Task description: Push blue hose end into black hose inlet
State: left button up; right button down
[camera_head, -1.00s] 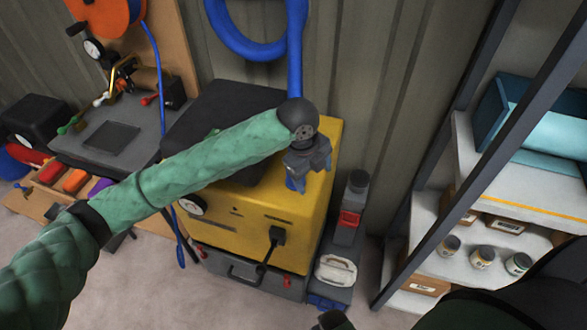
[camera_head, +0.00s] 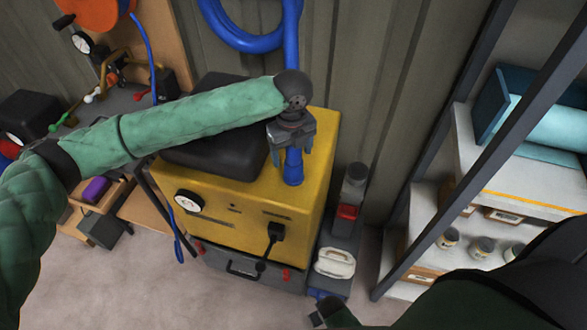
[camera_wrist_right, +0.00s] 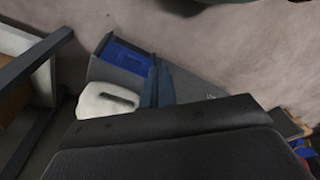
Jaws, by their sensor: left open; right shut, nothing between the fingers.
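The blue hose (camera_head: 291,42) hangs down the wall from a coil and passes behind my left wrist. Its lower end (camera_head: 293,172) shows below my left gripper and meets the top of the yellow machine (camera_head: 245,215) at its back right. My left gripper (camera_head: 292,150) is open, its fingers pointing down just above and around this lower end; whether they touch it cannot be told. The black hose inlet is not distinguishable; the spot where the hose meets the machine is partly hidden. My right gripper (camera_head: 328,312) is shut and empty, low at the picture's bottom edge.
A black box (camera_head: 215,150) sits on the machine's top left. A grey case with a white container (camera_head: 334,263) stands right of the machine, also in the right wrist view (camera_wrist_right: 105,100). A shelf rack (camera_head: 440,220) stands at right. Floor is clear in front.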

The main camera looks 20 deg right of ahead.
aim_at(294, 161)
pick_arm(q)
notch_tip(294, 161, down, 2)
jog(key=shift+p, duration=0.3)
pick_arm(e)
jog(key=shift+s+d+f, duration=0.1)
jog(key=shift+d+f, duration=0.05)
jog(key=shift+f, duration=0.4)
jog(key=shift+d+f, duration=0.1)
jog(key=shift+f, duration=0.45)
pick_arm(q)
jog(key=shift+f, duration=0.1)
pick_arm(e)
jog(key=shift+r, duration=0.15)
pick_arm(q)
jog(key=f+p, duration=0.1)
jog(key=f, duration=0.1)
jog(key=f+p, duration=0.1)
jog(key=shift+w+d+f+p, duration=0.2)
jog(key=shift+d+f+p, duration=0.1)
jog(key=shift+f, duration=0.75)
pick_arm(e)
notch_tip(294, 161, down, 6)
jog(key=s+d, duration=0.2)
jog(key=shift+f+t, duration=0.2)
jog(key=shift+t, duration=0.1)
jog(key=shift+s+d, duration=0.1)
pick_arm(q)
jog(key=c, duration=1)
pick_arm(e)
jog(key=shift+d, duration=0.1)
